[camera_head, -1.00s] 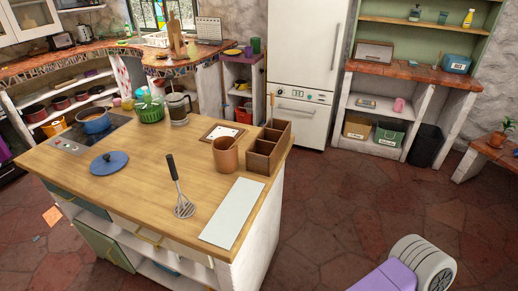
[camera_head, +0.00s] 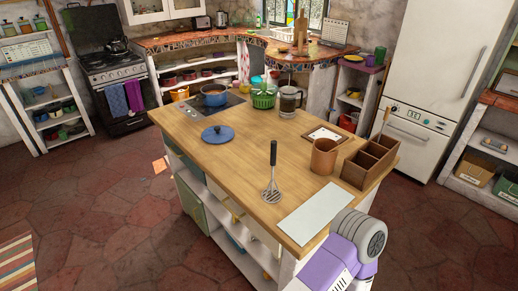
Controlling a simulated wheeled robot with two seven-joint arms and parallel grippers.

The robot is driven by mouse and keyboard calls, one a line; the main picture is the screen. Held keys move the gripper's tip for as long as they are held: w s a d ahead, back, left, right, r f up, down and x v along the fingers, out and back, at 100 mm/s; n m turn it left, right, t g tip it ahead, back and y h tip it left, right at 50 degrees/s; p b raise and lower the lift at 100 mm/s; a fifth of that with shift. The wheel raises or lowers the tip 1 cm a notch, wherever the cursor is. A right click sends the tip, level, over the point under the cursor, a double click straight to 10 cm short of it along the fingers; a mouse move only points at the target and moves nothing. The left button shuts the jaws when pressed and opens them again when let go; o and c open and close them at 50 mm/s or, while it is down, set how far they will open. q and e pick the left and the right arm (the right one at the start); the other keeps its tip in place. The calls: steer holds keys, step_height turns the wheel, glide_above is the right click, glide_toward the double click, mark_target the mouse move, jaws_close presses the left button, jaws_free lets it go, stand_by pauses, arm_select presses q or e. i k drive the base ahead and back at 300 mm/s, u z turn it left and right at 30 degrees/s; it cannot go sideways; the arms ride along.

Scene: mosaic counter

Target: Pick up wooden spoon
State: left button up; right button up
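A thin, light wooden handle (camera_head: 386,121) stands up at the back of the wooden divided caddy (camera_head: 351,174) on the island counter. It may be the wooden spoon; its lower end is hidden in or behind the caddy, so I cannot tell for certain. A brown cup (camera_head: 324,157) stands just left of the caddy. A purple and grey part of my arm shows at the lower right, by the island's near right corner. Neither gripper's fingers are in view.
The wooden island counter (camera_head: 235,165) also holds a slotted turner (camera_head: 271,185), a white board (camera_head: 314,213), a blue lid (camera_head: 217,134), a blue pot (camera_head: 214,96), a green basket (camera_head: 263,98) and a coffee press (camera_head: 288,101). The counter's middle is clear.

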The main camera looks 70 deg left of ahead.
mark_target(355, 138)
steer(key=u, duration=2.1)
